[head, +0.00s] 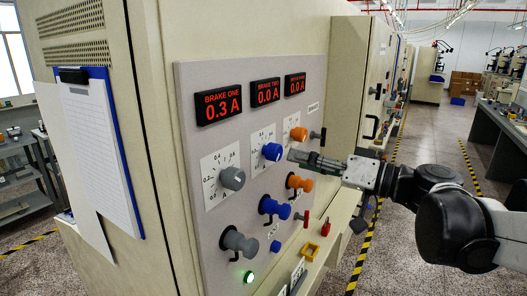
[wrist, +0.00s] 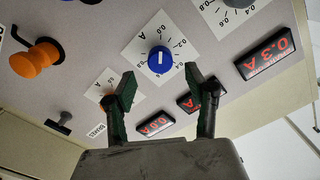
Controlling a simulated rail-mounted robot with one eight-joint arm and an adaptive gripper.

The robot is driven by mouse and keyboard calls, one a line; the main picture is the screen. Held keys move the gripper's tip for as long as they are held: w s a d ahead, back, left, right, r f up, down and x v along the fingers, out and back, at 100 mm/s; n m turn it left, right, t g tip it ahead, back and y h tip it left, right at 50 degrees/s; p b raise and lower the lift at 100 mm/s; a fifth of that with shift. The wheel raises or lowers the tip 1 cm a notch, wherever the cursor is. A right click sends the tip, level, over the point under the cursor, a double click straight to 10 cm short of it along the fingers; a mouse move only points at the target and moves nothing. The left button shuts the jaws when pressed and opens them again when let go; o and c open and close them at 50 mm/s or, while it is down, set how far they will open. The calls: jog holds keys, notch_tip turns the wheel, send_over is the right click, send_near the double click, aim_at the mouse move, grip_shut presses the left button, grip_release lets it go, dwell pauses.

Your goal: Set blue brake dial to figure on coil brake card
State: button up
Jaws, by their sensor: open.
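The blue brake dial (head: 272,152) sits on a white scale plate on the grey panel (head: 320,75), under the BRAKE TWO display (head: 266,92) reading 0.0 A. In the wrist view the blue dial (wrist: 158,61) shows a white pointer line on its face. My gripper (head: 294,156) is open and empty, just right of the blue dial in the head view. In the wrist view its two fingers (wrist: 161,75) stand apart, with the dial between and beyond their tips; no contact shows. No card with a readable brake figure shows; which one is the coil brake card, I cannot tell.
A grey dial (head: 232,178) sits under BRAKE ONE, reading 0.3 A; an orange dial (head: 298,133) is close to my fingers. Below are grey, blue (head: 274,208) and orange knobs. A clipboard (head: 92,140) hangs left, its writing unreadable.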

aim_at(279, 155)
jog(key=shift+p+x, duration=0.45)
jog(key=shift+x, duration=3)
jog(key=shift+c, duration=0.5)
jog(key=c, duration=1)
jog(key=shift+c, duration=0.2)
